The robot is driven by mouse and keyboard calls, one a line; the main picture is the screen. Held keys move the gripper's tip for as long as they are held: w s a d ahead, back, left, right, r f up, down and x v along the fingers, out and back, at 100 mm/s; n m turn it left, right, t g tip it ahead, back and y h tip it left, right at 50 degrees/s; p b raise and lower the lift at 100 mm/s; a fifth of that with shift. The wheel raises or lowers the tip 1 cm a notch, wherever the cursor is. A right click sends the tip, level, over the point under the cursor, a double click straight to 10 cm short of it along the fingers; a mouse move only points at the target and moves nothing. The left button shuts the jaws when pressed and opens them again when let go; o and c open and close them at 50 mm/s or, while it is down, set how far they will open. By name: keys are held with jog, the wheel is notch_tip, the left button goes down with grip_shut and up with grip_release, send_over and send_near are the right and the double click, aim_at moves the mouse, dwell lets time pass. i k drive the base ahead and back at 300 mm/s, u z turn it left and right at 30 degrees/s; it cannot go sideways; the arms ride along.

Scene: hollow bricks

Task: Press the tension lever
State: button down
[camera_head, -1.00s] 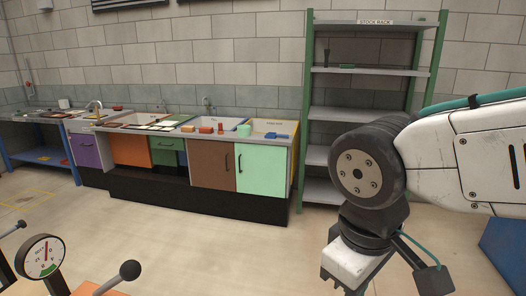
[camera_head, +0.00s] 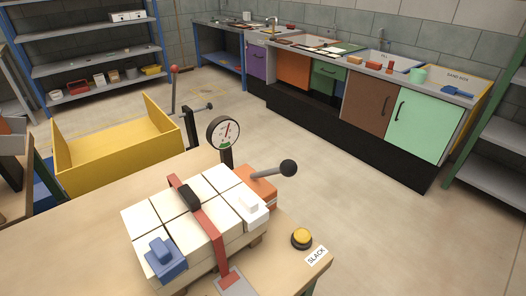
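A lever with a black ball knob (camera_head: 288,168) sticks out to the right from an orange housing (camera_head: 260,188) at the far right side of a bundle of white blocks (camera_head: 190,228). I take it for the tension lever. It slants slightly upward. A round gauge (camera_head: 223,132) stands on a dark post behind the bundle, with a red needle and a green zone at the bottom. A red strap (camera_head: 213,232) with a black buckle runs over the bundle. My gripper is not in view now.
The bundle sits on a wooden table (camera_head: 100,250). A yellow button (camera_head: 301,237) lies near a SLACK label (camera_head: 316,257). A yellow bin (camera_head: 100,160) stands behind; floor to the right is clear.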

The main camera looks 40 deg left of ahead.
aim_at(288, 168)
jog(key=u, duration=1.6)
